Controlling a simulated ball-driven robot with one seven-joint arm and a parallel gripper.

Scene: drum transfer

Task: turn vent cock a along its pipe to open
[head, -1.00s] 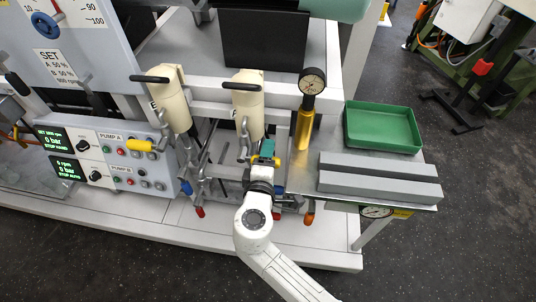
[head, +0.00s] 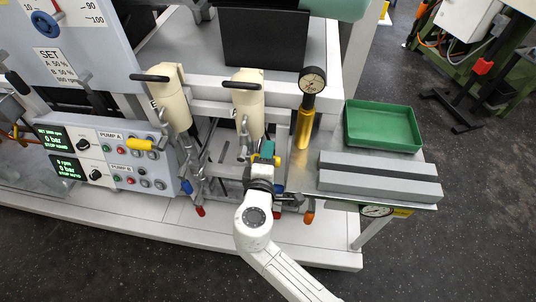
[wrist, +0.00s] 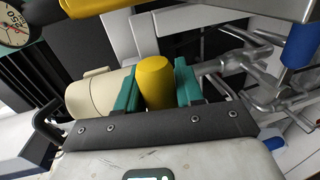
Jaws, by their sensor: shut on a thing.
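A yellow cock handle (head: 279,160) sits on the pipework below the right cream cylinder. Its rounded yellow end (wrist: 155,82) shows in the wrist view between two teal fingertips. My gripper (head: 266,151) is shut on this handle, one finger on each side. No label on it can be read, and my gripper and wrist hide most of its pipe and body. A second yellow handle (head: 141,145) lies crosswise at the left pipework, in front of the pump panel, apart from my gripper.
Cream cylinders (head: 248,100) with black levers stand behind. A gold column with a gauge (head: 305,125) is close right of my gripper. Grey bars (head: 380,180) and a green tray (head: 382,127) lie on the right shelf. A blue-handled pipe (wrist: 300,45) shows in the wrist view.

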